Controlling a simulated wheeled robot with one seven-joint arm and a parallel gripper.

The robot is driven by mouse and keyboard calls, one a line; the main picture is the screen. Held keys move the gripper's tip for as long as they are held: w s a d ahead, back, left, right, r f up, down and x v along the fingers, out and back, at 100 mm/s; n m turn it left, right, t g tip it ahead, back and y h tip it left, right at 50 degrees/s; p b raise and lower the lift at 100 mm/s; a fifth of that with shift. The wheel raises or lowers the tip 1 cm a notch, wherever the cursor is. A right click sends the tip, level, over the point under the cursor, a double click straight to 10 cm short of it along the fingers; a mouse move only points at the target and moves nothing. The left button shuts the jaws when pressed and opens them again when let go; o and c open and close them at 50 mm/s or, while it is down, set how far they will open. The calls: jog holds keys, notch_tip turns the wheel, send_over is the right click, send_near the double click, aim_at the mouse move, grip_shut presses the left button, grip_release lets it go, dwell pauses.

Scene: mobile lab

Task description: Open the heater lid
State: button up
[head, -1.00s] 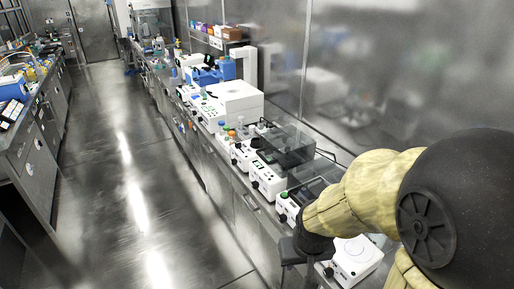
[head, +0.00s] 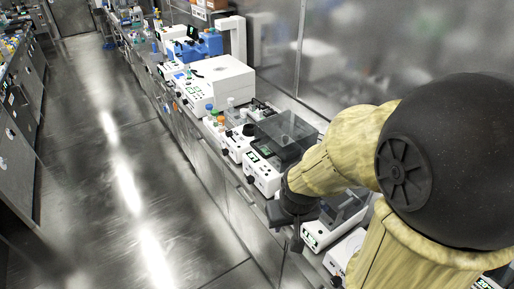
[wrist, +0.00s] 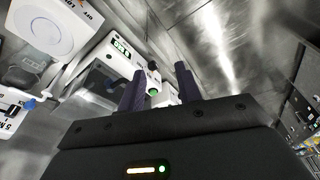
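Two white instruments with see-through dark lids stand along the bench in the head view. The farther lidded instrument (head: 284,136) has its lid down. The nearer lidded instrument (head: 311,236) is partly hidden behind my arm. I cannot tell for sure which one is the heater. My gripper (head: 291,232) is over the bench's front edge, in front of these instruments, touching neither as far as I can see. In the wrist view my gripper (wrist: 159,76) has its two fingers apart with nothing between them. A lidded instrument with a lit green display (wrist: 120,48) is beyond the left finger.
A large white instrument (head: 217,85) and small bottles with coloured caps (head: 212,113) stand farther along the bench. A white device with a round top plate (wrist: 62,30) shows in the wrist view. The floor aisle (head: 110,180) on the left is clear.

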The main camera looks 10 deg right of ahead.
jog(key=n+t+h+b, duration=0.2)
jog(key=n+t+h, duration=0.5)
jog(key=n+t, duration=0.85)
send_near(258, 150)
jog(key=f+v, duration=0.1)
jog(key=v, duration=0.6)
jog(key=shift+w+a, duration=0.15)
jog(key=shift+w, duration=0.05)
jog(key=p+x, duration=0.4)
jog(key=x, duration=1.3)
jog(key=shift+w+r, duration=0.15)
jog(key=shift+w, duration=0.05)
